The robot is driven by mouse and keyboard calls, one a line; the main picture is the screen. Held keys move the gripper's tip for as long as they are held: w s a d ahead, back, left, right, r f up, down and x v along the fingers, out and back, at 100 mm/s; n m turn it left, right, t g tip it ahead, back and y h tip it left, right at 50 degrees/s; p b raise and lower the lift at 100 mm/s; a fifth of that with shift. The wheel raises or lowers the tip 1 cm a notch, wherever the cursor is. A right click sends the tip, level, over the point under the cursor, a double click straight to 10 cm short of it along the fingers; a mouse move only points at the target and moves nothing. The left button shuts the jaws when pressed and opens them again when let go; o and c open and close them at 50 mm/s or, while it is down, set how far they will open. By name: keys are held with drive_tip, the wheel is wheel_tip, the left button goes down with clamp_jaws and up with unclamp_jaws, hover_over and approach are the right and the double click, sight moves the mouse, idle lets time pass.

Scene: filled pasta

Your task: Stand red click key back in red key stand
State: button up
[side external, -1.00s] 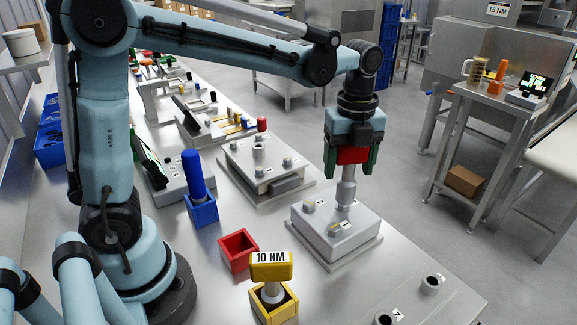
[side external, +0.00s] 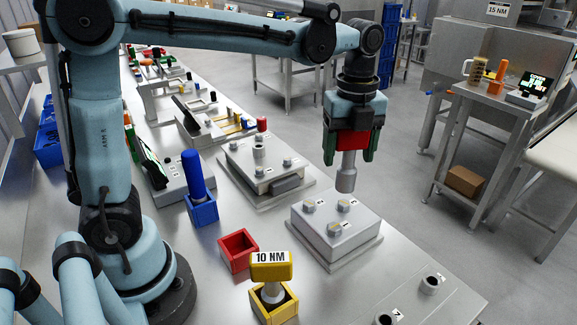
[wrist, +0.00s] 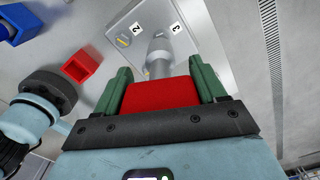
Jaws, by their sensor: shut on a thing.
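My gripper (side external: 351,152) is shut on the red click key (side external: 352,146), whose red head sits between the green fingers and whose grey shaft and socket point down. The socket end hangs in the air above the back of the grey bolt block (side external: 321,243), apart from its bolts. In the wrist view the red key (wrist: 160,96) also fills the space between the fingers. The red key stand (side external: 238,251) is an open, empty red box on the table, left of the block; it also shows in the wrist view (wrist: 80,67).
A yellow stand (side external: 274,309) holds a yellow key (side external: 271,266) marked 10 NM, in front of the red stand. A blue stand (side external: 202,211) holds a blue key (side external: 193,175) behind it. Another grey fixture (side external: 262,155) stands at the back.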

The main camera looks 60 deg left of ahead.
drive_tip(key=s+a+f, duration=0.1)
drive_tip(key=s+a, duration=0.1)
drive_tip(key=s, duration=0.9)
drive_tip(key=s+a+f+m, duration=0.1)
drive_tip(key=s+a, duration=0.2)
drive_tip(key=s, duration=0.7)
drive_tip(key=shift+s, duration=0.35)
drive_tip(key=shift+f, duration=0.15)
drive_tip(key=shift+f, duration=1.75)
drive_tip(key=shift+f, duration=2.6)
drive_tip(key=o, duration=1.3)
drive_tip(key=shift+r, duration=0.1)
